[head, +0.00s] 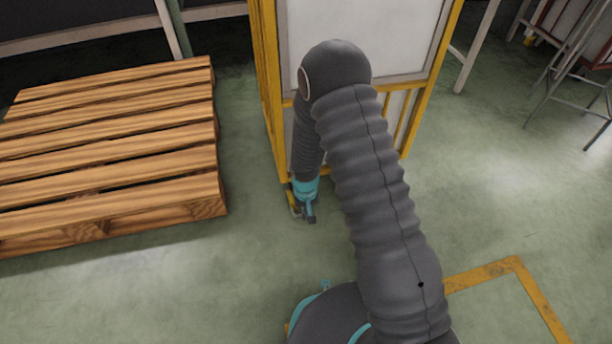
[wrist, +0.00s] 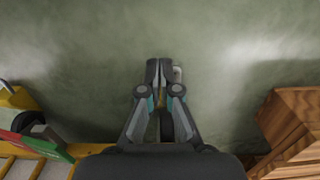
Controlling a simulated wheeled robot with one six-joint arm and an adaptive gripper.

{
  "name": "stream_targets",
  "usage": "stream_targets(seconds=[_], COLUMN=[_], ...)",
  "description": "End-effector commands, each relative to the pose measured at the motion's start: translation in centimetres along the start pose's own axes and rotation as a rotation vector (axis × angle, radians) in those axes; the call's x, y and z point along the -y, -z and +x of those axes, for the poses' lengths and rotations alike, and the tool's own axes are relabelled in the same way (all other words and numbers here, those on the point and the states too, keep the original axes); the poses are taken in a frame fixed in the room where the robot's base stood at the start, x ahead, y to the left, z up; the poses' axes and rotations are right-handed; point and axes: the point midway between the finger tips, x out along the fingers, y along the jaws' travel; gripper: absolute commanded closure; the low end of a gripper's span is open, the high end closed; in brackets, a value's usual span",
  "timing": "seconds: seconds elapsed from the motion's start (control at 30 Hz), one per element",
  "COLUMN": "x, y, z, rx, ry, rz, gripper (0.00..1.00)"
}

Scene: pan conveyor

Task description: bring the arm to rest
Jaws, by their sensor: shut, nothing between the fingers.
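My gripper (wrist: 159,72) shows in the wrist view with its fingers together and nothing between them, over bare floor. In the head view my gripper (head: 309,218) is small, beside the foot of the yellow-framed unit. My arm bends over in front of that unit, with its end hanging down. Part of the unit is hidden behind my arm.
A wooden pallet (head: 120,150) lies to the left; its corner also shows in the wrist view (wrist: 295,118). The yellow-framed unit (head: 268,90) with a pale panel (head: 410,40) stands close behind my arm. Green floor (head: 480,200) on the right is clear. Metal stands (head: 570,70) are at far right.

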Motion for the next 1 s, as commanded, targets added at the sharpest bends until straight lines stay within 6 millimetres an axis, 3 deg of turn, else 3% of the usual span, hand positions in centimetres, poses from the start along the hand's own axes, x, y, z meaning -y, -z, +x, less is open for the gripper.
stream_targets(seconds=[0.3,0.47,0.57,0.77,1.0], x=[0.1,-0.4,-0.7,-1.6,-3.1], y=[-0.7,-4.9,-6.9,-8.3,-9.9], z=[0.0,0.1,-2.4,-7.7,-16.2], rx=[0.030,0.163,0.220,0.243,0.219], ry=[-0.003,-0.016,-0.020,-0.017,-0.009], rz=[-0.013,-0.035,-0.046,-0.045,-0.027], gripper=[1.00,1.00,1.00,1.00,1.00])
